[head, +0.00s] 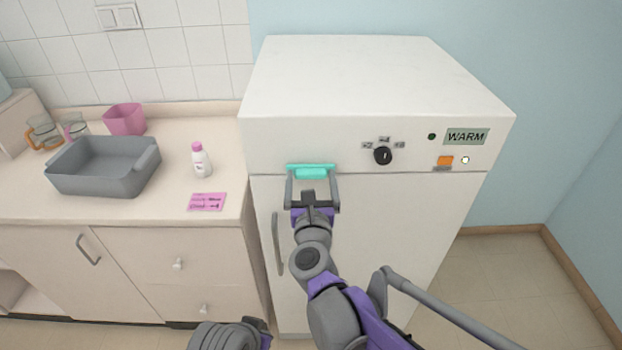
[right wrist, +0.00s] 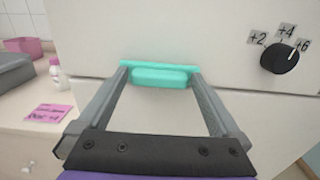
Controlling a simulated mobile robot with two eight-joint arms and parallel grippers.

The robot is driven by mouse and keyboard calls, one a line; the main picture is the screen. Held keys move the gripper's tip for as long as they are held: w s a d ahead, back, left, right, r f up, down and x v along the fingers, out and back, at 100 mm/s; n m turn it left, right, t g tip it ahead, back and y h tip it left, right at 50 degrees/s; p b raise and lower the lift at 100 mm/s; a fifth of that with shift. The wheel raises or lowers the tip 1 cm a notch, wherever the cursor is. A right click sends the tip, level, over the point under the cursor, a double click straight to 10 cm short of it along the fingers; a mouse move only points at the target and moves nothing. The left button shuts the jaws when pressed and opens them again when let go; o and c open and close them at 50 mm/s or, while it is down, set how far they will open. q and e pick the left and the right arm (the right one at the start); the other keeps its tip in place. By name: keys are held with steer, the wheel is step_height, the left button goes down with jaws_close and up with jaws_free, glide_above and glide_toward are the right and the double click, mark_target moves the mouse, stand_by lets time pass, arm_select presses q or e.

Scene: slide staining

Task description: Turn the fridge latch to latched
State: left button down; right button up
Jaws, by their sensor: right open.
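The fridge (head: 390,235) is a white cabinet with its door shut. Its latch (head: 311,169) is a teal bar lying level at the top left of the door, by the seam under the control panel. In the right wrist view the latch (right wrist: 160,77) shows a thin wide plate above a thicker, shorter grip. My right gripper (head: 312,178) is open in front of the latch, with one fingertip near each end of the grip. I cannot tell whether the fingers touch it. My left gripper is not in view.
The panel has a black dial (head: 383,156), an orange switch (head: 445,160) and a display reading WARM (head: 466,136). A grey door handle (head: 278,243) is below the latch. A counter at left bears a grey basin (head: 88,182), a white bottle (head: 201,162) and a pink card (head: 207,202).

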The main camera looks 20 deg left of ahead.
steer(key=c, duration=1.1)
steer(key=shift+o, duration=0.2)
steer(key=shift+n, duration=0.3)
steer(key=n+b, duration=0.1)
steer(key=n, duration=0.2)
steer(key=shift+f+n, duration=0.1)
steer(key=shift+n, duration=0.2)
steer(key=n+b, duration=0.1)
steer(key=n, duration=0.3)
steer(key=shift+a, duration=0.15)
steer(key=n, duration=0.5)
steer(key=shift+s+f+b, duration=0.1)
steer(key=shift+f+b, duration=0.05)
steer(key=shift+b, duration=0.25)
steer(key=n, duration=0.4)
steer(key=shift+n+b, duration=0.3)
steer(key=shift+b, duration=0.05)
